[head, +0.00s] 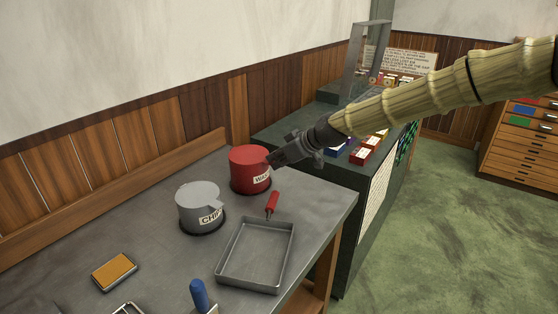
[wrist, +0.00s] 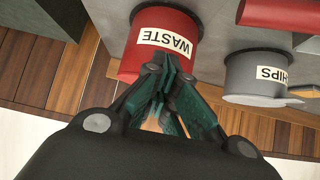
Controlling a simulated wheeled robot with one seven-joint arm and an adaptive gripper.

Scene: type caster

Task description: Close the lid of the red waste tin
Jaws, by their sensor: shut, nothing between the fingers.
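The red waste tin (head: 245,172) stands upright on the grey bench, with a white WASTE label on its front. Its red top (head: 248,154) looks flat and down on the tin in the head view; I see no raised lid. The tin also shows upside down in the wrist view (wrist: 135,62), directly beyond the fingers. My gripper (head: 274,160) is shut and empty at the right side of the tin, near its upper edge. In the wrist view its fingertips (wrist: 165,62) overlap the tin below the label; whether they touch it is unclear.
A grey CHIPS tin (head: 197,203) stands left of the red tin. A red-handled tool (head: 272,203) and a shallow metal tray (head: 230,270) lie in front. An orange pad (head: 114,271) and a blue handle (head: 199,294) are nearer. A dark display cabinet (head: 330,185) stands right.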

